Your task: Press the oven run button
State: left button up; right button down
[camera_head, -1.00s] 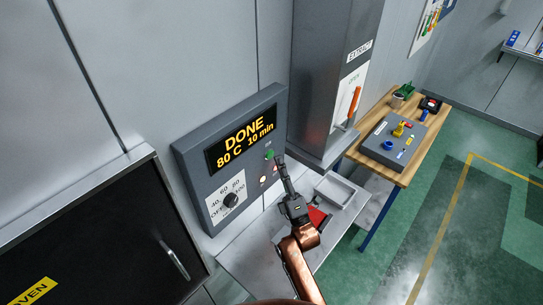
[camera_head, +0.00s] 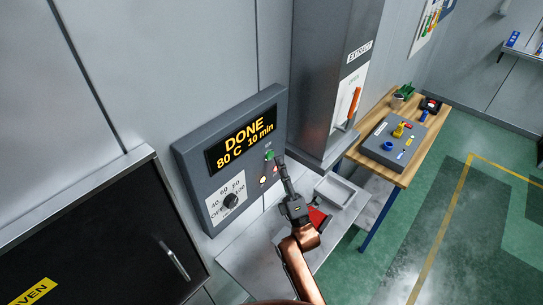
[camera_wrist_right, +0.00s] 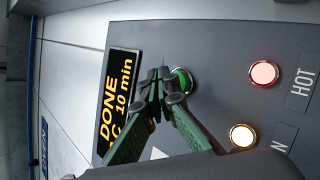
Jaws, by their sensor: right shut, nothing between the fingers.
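The oven control panel (camera_head: 190,165) is a grey box on the wall. Its display (camera_head: 241,140) reads "DONE 80 C 10 min" in orange. The green run button (camera_head: 269,155) sits below the display's right end. My right gripper (camera_head: 278,160) is shut and empty, its fingertips at the green button. In the right wrist view, the closed fingertips (camera_wrist_right: 168,82) overlap the left side of the green button (camera_wrist_right: 183,80); whether they touch or press it I cannot tell. My left gripper is out of view.
A black dial (camera_head: 231,200) and lit lamps, one marked HOT (camera_wrist_right: 264,73), are on the panel. The black oven door (camera_head: 90,245) is at lower left. A grey tray (camera_head: 335,190) lies on the shelf below. A grey EXTRACT column (camera_head: 322,80) stands just right of the panel.

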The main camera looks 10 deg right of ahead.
jog(key=shift+w+a, duration=0.15)
jog(key=shift+w, duration=0.05)
jog(key=shift+w+a, duration=0.1)
dwell(0.4)
jog(key=shift+w+a+b, duration=0.25)
jog(key=shift+w+b, duration=0.05)
dwell(0.6)
dwell(0.3)
jog(key=shift+s+d, duration=0.5)
jog(key=shift+s, duration=0.15)
jog(key=shift+s+d+p, duration=0.4)
jog(key=shift+s+d, duration=0.4)
jog(key=shift+s, duration=0.2)
jog(key=shift+s+d+p, duration=0.4)
jog(key=shift+s+d, duration=0.35)
jog(key=shift+s, duration=0.25)
